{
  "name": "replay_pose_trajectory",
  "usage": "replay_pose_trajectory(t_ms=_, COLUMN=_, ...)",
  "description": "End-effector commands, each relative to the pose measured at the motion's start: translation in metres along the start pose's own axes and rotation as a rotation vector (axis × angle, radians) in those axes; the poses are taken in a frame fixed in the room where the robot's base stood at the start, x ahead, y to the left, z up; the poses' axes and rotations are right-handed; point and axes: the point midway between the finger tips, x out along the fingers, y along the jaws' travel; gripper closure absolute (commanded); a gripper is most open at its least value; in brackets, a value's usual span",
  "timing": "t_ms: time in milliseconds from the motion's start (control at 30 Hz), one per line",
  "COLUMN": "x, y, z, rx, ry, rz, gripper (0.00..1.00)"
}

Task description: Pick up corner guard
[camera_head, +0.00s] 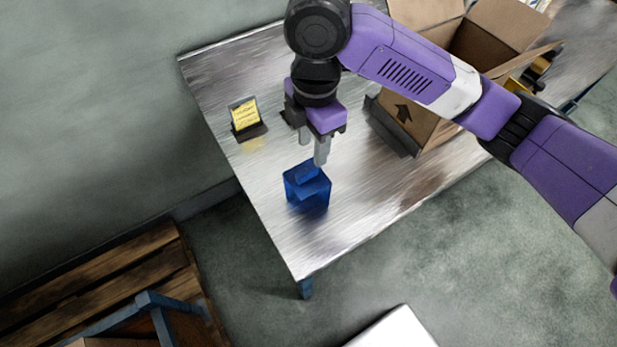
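A blue corner guard (307,190) stands on the metal table near its front left corner. It is a small angular piece with a notched, folded-looking top. My gripper (313,153) points down just above and slightly behind it. Its two grey fingers look spread apart, with a gap between them and nothing held. The fingertips appear close to the top of the corner guard; I cannot tell whether they touch it.
A yellow note on a dark stand (245,117) is at the table's left. An open cardboard box (432,122) stands at the right in a dark tray-like holder (393,127). The metal table (262,65) has bare room around the corner guard. A wooden pallet (90,275) lies on the floor, lower left.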

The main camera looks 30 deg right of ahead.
Motion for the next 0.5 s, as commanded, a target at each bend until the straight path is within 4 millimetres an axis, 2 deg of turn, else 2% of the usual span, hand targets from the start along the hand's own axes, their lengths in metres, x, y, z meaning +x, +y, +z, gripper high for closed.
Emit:
replay_pose_trajectory(t_ms=100, x=0.009, y=-0.002, z=0.005, rx=0.000, ry=-0.015, rz=-0.011, gripper=0.60)
replay_pose_trajectory(t_ms=367, x=0.033, y=-0.002, z=0.002, rx=-0.001, ry=-0.011, rz=-0.010, gripper=0.60)
replay_pose_trajectory(t_ms=500, x=0.052, y=-0.001, z=-0.001, rx=-0.001, ry=-0.011, rz=-0.011, gripper=0.60)
